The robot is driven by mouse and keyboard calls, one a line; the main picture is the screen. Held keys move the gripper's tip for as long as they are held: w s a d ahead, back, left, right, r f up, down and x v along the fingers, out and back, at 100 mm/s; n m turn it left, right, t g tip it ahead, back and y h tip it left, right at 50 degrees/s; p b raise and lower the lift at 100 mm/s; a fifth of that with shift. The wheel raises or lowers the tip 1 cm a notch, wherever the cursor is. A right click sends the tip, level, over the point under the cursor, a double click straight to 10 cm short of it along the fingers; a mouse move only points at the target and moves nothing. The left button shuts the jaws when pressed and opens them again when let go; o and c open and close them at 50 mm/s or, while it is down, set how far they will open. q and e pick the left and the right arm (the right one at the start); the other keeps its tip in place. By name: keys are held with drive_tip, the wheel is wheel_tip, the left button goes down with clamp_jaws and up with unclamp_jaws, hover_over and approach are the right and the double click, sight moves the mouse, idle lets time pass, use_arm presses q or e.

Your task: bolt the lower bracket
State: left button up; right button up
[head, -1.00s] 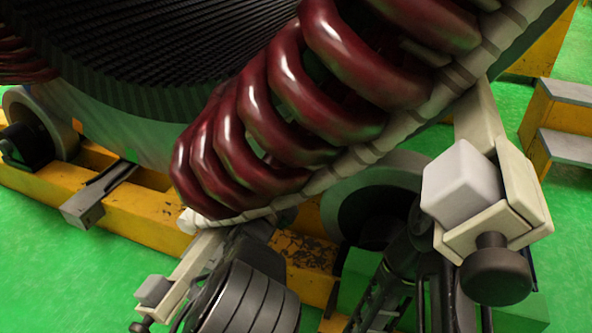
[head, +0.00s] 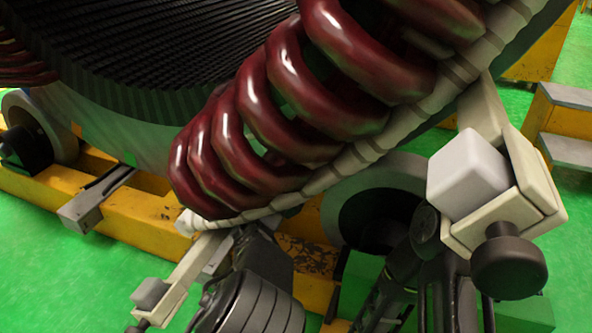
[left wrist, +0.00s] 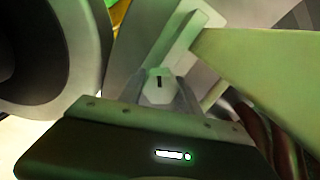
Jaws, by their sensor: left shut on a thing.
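The lower bracket, a cream bar (head: 190,268) with a grey block (head: 150,293) and a dark knob near its outer end, slopes down-left from the coil ring in the head view. My left gripper's dark body (head: 264,262) is just right of the bar; its fingertips are mostly hidden there. I cannot tell whether the piece touches the bracket. My right gripper does not show.
Dark red coils (head: 262,110) and a pale wrapped ring (head: 375,145) hang above. A second cream bracket (head: 530,170) with a block and knob is at right. A roller (left wrist: 45,50) is close left in the wrist view. Yellow frame beams (head: 140,220) stand on green floor.

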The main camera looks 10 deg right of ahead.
use_arm(q)
clamp_jaws()
drive_tip(key=m, duration=0.5)
drive_tip(key=shift+m, duration=0.3)
drive_tip(key=o, duration=0.6)
unclamp_jaws()
drive_tip(key=shift+s, duration=0.1)
drive_tip(key=p+v, duration=0.2)
drive_tip(key=v, duration=0.5)
drive_tip(key=shift+s+a+p, duration=0.2)
drive_tip(key=shift+s+p, duration=0.1)
drive_tip(key=shift+p, duration=0.1)
